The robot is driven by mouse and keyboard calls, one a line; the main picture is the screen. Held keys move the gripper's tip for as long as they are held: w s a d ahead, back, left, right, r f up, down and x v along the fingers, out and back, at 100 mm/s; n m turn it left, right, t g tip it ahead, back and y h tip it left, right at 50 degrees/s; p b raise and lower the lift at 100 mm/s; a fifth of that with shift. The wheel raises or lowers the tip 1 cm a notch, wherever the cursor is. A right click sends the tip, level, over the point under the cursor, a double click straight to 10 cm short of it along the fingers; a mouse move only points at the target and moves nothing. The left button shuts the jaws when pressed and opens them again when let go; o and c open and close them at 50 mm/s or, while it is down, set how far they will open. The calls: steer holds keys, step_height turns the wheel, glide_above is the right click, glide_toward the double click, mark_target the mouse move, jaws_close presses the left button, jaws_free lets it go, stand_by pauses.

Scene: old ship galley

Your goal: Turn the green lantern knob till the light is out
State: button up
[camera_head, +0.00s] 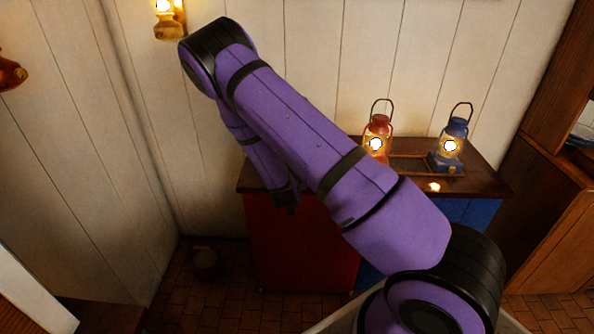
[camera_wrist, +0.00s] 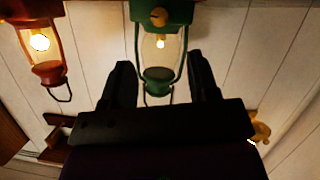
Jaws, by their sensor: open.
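The green lantern (camera_wrist: 138,14) is in the upper middle of the wrist view, upside down in the picture. A small yellow flame glows inside its glass, so it is lit. Its round brass-coloured knob (camera_wrist: 158,17) faces me on the green base. My gripper (camera_wrist: 160,62) is open, its two dark fingers apart on either side of the lantern's glass in the picture, with nothing held. The knob lies beyond the fingertips in that view. I cannot tell how far off the lantern is. In the head view my purple arm hides the green lantern and the gripper.
A lit red lantern (camera_head: 377,126) and a lit blue lantern (camera_head: 455,128) stand on the cabinet top (camera_head: 488,182). The red lantern also shows in the wrist view (camera_wrist: 49,70). A lit yellow lantern (camera_head: 168,24) is at the plank wall. A wooden cupboard (camera_head: 545,150) stands right.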

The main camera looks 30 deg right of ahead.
steer(key=shift+m, duration=0.4)
steer(key=x, duration=1)
steer(key=shift+w+d+f, duration=0.1)
steer(key=shift+d+f, duration=0.1)
steer(key=shift+d, duration=0.05)
steer(key=c, duration=0.9)
steer(key=shift+c, duration=0.2)
